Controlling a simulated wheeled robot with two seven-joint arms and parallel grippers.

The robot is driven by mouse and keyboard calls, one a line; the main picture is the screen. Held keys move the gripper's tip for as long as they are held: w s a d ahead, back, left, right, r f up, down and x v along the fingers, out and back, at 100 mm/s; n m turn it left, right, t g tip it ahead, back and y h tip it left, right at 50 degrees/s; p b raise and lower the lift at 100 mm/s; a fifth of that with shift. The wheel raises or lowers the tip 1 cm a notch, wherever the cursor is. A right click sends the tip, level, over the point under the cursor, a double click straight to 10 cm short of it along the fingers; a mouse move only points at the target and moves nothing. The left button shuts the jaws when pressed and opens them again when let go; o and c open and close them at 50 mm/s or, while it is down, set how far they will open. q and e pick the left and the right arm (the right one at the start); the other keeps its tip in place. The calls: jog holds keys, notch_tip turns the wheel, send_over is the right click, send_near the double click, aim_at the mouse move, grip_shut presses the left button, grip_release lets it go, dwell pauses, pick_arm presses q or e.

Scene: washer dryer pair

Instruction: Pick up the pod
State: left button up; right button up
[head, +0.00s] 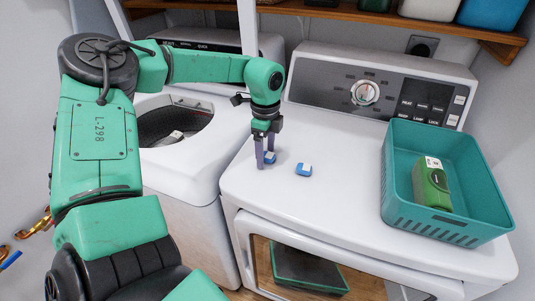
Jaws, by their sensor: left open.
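One small blue and white pod (303,170) lies on the white top of the dryer (330,215), in the open to the right of my left gripper. A second blue and white pod (270,158) is at my left gripper's fingertips, partly hidden by a finger. My left gripper (264,162) points down at the dryer top's left side, with its fingers apart. I cannot tell whether the second pod is between the fingers or just behind them. My right gripper is not in view.
A teal basket (394,195) with a green bottle (431,185) in it stands on the dryer's right side. The washer (180,175) at left has its lid up and an open drum. A wooden shelf (330,13) runs above. The dryer top's middle is clear.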

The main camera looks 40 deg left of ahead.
pick_arm(q)
grip_shut()
jog(key=shift+r, duration=0.15)
